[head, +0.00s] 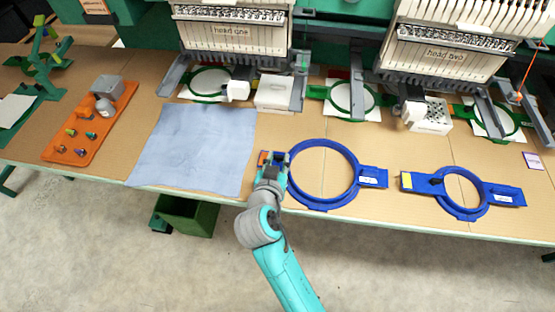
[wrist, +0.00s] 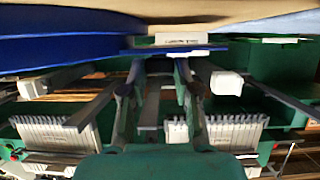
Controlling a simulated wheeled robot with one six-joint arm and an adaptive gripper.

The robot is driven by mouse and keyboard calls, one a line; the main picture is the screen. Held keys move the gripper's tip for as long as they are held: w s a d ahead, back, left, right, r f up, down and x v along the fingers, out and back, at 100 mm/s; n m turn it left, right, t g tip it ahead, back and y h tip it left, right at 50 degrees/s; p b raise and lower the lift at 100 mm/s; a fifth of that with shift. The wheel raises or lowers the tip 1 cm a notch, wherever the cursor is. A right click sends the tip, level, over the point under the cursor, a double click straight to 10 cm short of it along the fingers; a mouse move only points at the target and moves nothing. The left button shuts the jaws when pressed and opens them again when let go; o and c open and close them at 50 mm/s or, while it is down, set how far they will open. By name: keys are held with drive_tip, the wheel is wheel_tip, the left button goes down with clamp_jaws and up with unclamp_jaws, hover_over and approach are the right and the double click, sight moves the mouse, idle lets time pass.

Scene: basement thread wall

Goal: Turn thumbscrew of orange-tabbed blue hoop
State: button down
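The orange-tabbed blue hoop (head: 352,187) lies flat on the table in the middle of the head view. Its orange tab (head: 263,157) shows at its left end, partly hidden by my gripper (head: 276,158). In the wrist view, the blue hoop (wrist: 60,48) fills the upper left, and a blue end piece with a white label (wrist: 180,38) sits at my fingertips. The two fingers of my gripper (wrist: 160,68) stand apart with background showing between them. I cannot make out the thumbscrew in either view. Whether a fingertip touches the hoop is unclear.
A second blue hoop with a yellow tab (head: 407,181) lies to the right. A light blue cloth (head: 195,145) lies left of my gripper. An orange tray (head: 70,154) with small coloured parts is further left. Embroidery heads (head: 232,42) (head: 437,60) overhang the back.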

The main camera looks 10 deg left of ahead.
drive_tip(key=shift+d+f+n+y, duration=0.1)
drive_tip(key=shift+d+n+y, duration=0.2)
drive_tip(key=shift+n+y, duration=0.6)
drive_tip(key=shift+d+n+g+y, duration=0.1)
drive_tip(key=shift+n+g+y, duration=0.3)
drive_tip(key=shift+n+y, duration=1.1)
drive_tip(key=shift+y, duration=0.3)
drive_tip(key=c, duration=0.8)
unclamp_jaws()
drive_tip(key=shift+c, duration=0.2)
drive_tip(key=v, duration=1.2)
